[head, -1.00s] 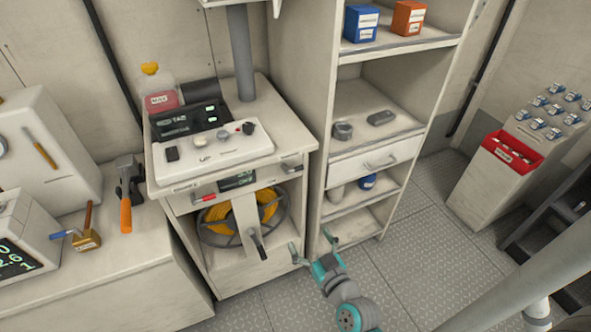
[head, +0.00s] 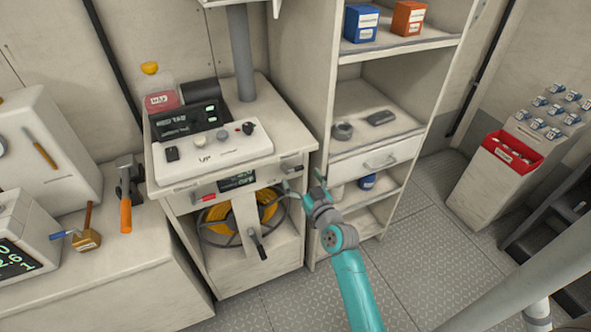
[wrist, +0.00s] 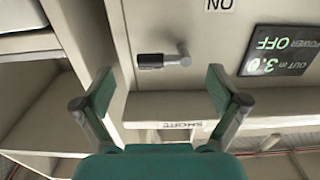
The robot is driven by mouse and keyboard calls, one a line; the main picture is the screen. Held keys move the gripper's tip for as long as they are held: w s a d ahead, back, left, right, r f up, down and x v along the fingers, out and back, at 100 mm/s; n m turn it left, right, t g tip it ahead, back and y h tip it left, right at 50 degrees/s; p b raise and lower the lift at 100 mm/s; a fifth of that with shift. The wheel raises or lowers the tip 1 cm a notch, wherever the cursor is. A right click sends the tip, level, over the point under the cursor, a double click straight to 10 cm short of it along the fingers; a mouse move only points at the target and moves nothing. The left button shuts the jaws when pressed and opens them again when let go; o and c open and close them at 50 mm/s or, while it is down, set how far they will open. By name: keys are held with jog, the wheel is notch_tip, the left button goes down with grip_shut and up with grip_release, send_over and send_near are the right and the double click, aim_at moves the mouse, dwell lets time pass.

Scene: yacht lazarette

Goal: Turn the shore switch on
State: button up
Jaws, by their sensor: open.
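The shore switch is a small lever with a dark grip (wrist: 151,61) on the cabinet's front panel. In the wrist view, which is upside down, it lies roughly level with its grip to the left. A SHORE label (wrist: 181,125) and an ON label (wrist: 219,4) show near it. The panel display (wrist: 279,50) reads POWER OFF. In the head view the lever (head: 293,168) is at the panel's right end, right of the display (head: 237,182). My gripper (wrist: 162,88) is open and empty, the lever ahead between its fingertips, apparently untouched. It shows beside the lever in the head view (head: 304,183).
A red-handled lever (head: 203,197) is at the panel's left end. Below is a yellow cable reel (head: 222,218) with a crank (head: 258,243). A shelf unit (head: 322,150) with a drawer (head: 376,160) stands close on the right. The floor (head: 420,255) is open in front.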

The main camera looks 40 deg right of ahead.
aim_at(295, 168)
jog(key=shift+x, duration=2.1)
jog(key=c, duration=1.1)
